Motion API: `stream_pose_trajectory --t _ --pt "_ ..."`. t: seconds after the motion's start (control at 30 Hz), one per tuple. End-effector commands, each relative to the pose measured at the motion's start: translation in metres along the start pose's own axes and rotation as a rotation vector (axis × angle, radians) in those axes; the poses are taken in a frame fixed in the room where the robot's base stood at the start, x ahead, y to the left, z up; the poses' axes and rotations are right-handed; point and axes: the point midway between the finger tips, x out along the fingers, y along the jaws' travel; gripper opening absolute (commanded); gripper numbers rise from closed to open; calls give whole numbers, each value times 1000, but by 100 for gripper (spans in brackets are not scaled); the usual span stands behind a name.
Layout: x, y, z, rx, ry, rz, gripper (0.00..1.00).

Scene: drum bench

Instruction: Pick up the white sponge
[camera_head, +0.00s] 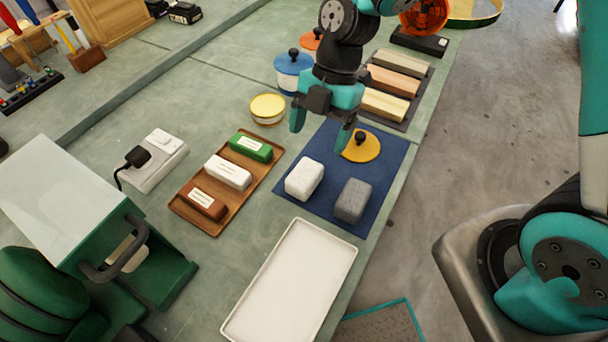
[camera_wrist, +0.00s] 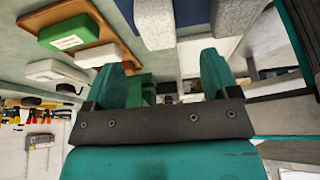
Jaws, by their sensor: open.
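A white sponge (camera_head: 304,179) lies on the dark blue mat (camera_head: 322,212), left of a grey sponge (camera_head: 353,200). In the wrist view the white sponge (camera_wrist: 155,23) is at the top centre, beyond my fingers, with the grey sponge (camera_wrist: 234,16) to its right. My gripper (camera_head: 321,128) is open and empty, above the back part of the mat, behind and above the white sponge and apart from it. Both fingers of my gripper (camera_wrist: 163,78) show in the wrist view with nothing between them.
A yellow knobbed lid (camera_head: 361,147) lies at the mat's back. A wooden tray (camera_head: 181,204) with green, white and brown labelled blocks is left. An empty white tray (camera_head: 293,285) is in front. A yellow-lidded tin (camera_head: 267,109) and blue-lidded pot (camera_head: 291,75) stand behind.

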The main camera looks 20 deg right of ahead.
Motion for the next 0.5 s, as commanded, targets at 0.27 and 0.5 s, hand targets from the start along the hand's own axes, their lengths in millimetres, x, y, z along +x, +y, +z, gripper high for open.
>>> stream_pose_trajectory --t 0.27,0.5 --pt "42 0 -1 1 1 -2 81" --pt "64 2 -5 1 2 -5 81"
